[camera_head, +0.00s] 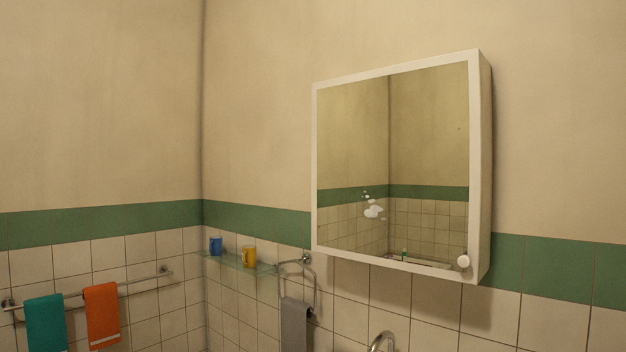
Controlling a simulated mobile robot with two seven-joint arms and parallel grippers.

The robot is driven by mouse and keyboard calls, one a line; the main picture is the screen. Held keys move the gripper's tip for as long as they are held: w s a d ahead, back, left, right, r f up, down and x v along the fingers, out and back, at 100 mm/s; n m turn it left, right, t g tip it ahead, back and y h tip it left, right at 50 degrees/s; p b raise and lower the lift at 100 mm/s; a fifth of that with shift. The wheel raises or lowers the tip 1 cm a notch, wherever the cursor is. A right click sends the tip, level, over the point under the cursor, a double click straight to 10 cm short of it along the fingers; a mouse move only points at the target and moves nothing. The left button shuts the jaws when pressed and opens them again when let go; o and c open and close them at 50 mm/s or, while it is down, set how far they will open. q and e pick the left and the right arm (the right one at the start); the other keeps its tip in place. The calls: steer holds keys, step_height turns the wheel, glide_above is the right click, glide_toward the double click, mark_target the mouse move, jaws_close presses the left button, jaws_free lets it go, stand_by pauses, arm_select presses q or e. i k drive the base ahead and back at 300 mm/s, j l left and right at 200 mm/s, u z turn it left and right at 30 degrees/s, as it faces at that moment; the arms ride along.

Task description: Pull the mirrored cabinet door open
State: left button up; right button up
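The mirrored cabinet (485,170) hangs on the right-hand wall, white-framed and box-shaped. Its mirrored door (420,130) faces me and looks closed, flush with the cabinet body. A round white knob (463,261) sits at the door's lower right corner. The mirror reflects beige wall, a green band and tiles, and shows white blotches at its lower left. Neither of my grippers is in view.
A glass shelf (232,263) with a blue cup (215,246) and a yellow cup (249,257) is left of the cabinet. Below are a grey towel (295,325) on a ring and a faucet (382,340). Teal (46,325) and orange towels (102,315) hang on a left rail.

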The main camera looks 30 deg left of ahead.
mark_target(397, 150)
steer(key=u, duration=0.7)
